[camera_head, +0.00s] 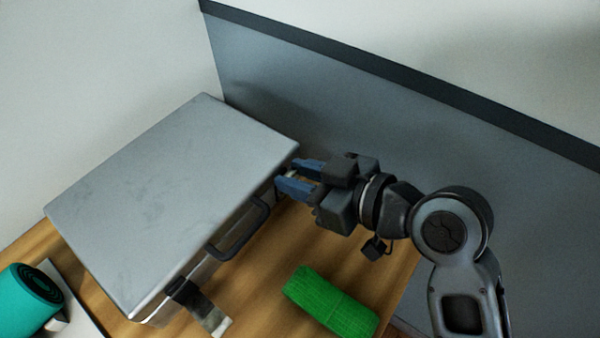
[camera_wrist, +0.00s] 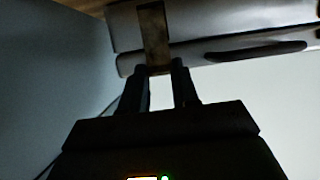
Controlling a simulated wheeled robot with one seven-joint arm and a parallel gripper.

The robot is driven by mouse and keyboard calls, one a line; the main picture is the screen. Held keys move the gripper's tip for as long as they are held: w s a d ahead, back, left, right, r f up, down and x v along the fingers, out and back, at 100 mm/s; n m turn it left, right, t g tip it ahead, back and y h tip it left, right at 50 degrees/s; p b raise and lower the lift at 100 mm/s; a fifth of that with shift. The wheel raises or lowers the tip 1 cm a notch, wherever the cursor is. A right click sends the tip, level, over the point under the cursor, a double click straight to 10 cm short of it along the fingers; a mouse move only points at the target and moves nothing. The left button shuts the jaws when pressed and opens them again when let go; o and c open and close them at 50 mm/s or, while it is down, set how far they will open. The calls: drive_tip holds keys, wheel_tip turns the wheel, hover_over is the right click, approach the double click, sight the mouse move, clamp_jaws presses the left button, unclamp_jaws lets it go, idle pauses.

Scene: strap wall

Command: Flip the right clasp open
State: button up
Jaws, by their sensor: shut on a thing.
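A closed silver case (camera_head: 170,190) lies on the wooden table, its dark handle (camera_head: 240,232) on the front side. The left clasp (camera_head: 200,306) hangs out from the case's front at the near end. My gripper (camera_head: 284,180) is at the far end of that front side, its blue fingers shut on the right clasp. In the wrist view the right clasp (camera_wrist: 154,35) is a tan-grey strip on the case wall. Its lower end sits between my fingertips (camera_wrist: 160,72). The fingers mostly hide the clasp in the head view.
A green block-like roll (camera_head: 331,301) lies on the table (camera_head: 265,285) in front of the case. A teal roll (camera_head: 25,298) and a flat pale item (camera_head: 75,300) are at the lower left. A grey wall panel (camera_head: 400,140) rises behind the case and my gripper.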

clamp_jaws()
drive_tip(key=shift+s+d+f, duration=0.15)
drive_tip(key=shift+d+f, duration=0.1)
idle(0.5)
drive_tip(key=shift+s+d+f+b, duration=0.55)
drive_tip(key=shift+d+f+b, duration=0.05)
drive_tip(key=shift+d+f, duration=0.1)
drive_tip(key=shift+s+d+f+b, duration=0.35)
drive_tip(key=shift+f+b, duration=0.1)
drive_tip(key=shift+f, duration=0.2)
drive_tip(key=shift+s+d+f+b, duration=0.25)
drive_tip(key=shift+d+f+b, duration=0.15)
drive_tip(key=shift+f, duration=0.2)
drive_tip(key=shift+o, duration=1.2)
unclamp_jaws()
drive_tip(key=o, duration=0.4)
drive_tip(key=shift+a+r, duration=0.1)
drive_tip(key=shift+r, duration=0.2)
drive_tip(key=v, duration=0.7)
drive_tip(key=shift+s+d+r, duration=0.15)
drive_tip(key=shift+s+d, duration=0.05)
drive_tip(key=shift+d, duration=0.1)
